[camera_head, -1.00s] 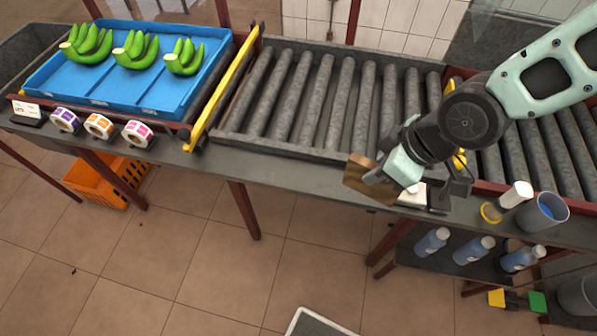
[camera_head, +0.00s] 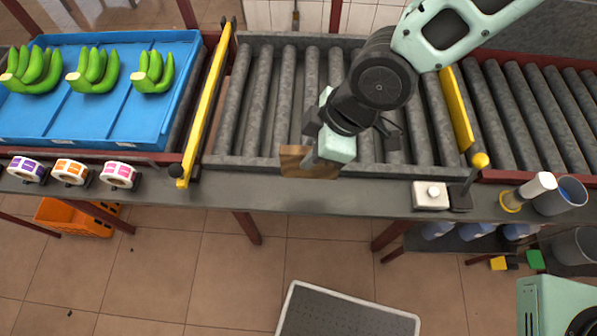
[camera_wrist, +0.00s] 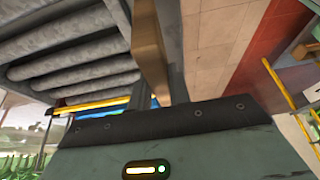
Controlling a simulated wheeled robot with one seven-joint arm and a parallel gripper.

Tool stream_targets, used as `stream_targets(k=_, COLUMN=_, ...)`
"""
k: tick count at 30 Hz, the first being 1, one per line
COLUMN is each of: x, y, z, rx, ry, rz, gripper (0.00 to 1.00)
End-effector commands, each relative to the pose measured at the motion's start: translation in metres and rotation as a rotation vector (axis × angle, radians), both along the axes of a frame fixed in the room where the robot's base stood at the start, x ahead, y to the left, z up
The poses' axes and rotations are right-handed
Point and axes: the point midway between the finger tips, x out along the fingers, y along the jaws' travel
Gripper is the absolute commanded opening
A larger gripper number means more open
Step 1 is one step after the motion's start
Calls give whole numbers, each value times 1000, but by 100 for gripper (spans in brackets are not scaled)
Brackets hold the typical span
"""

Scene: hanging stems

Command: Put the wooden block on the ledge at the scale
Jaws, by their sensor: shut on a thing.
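The wooden block (camera_head: 294,161) is a brown, flat-sided piece held at my gripper (camera_head: 322,156), over the front edge of the roller conveyor and the grey ledge (camera_head: 270,195). In the wrist view the block (camera_wrist: 149,45) stands as a long tan strip beyond the dark gripper edge. My gripper is shut on it; the fingers are partly hidden by the wrist. I cannot make out a scale for certain in the current views.
Several label rolls (camera_head: 70,171) stand on the ledge at left, before a blue tray (camera_head: 90,110) of green bananas. A yellow bar (camera_head: 207,105) crosses there. A white button box (camera_head: 430,195) and a cup (camera_head: 560,196) stand at right. The ledge between is clear.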

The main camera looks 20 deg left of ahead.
Motion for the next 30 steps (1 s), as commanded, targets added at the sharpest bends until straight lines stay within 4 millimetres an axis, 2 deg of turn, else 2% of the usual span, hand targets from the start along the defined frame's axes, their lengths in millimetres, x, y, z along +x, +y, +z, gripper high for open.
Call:
stream_targets(k=4, x=-2, y=0, z=-28, rx=-3, ry=2, rz=3, gripper=0)
stream_targets(k=11, x=-1, y=0, z=-51, rx=0, ry=1, rz=0, gripper=0)
stream_targets(k=18, x=-1, y=0, z=-83, rx=-2, ry=1, rz=2, gripper=0)
stream_targets(k=30, x=0, y=0, z=-91, rx=0, ry=-1, rz=1, gripper=0)
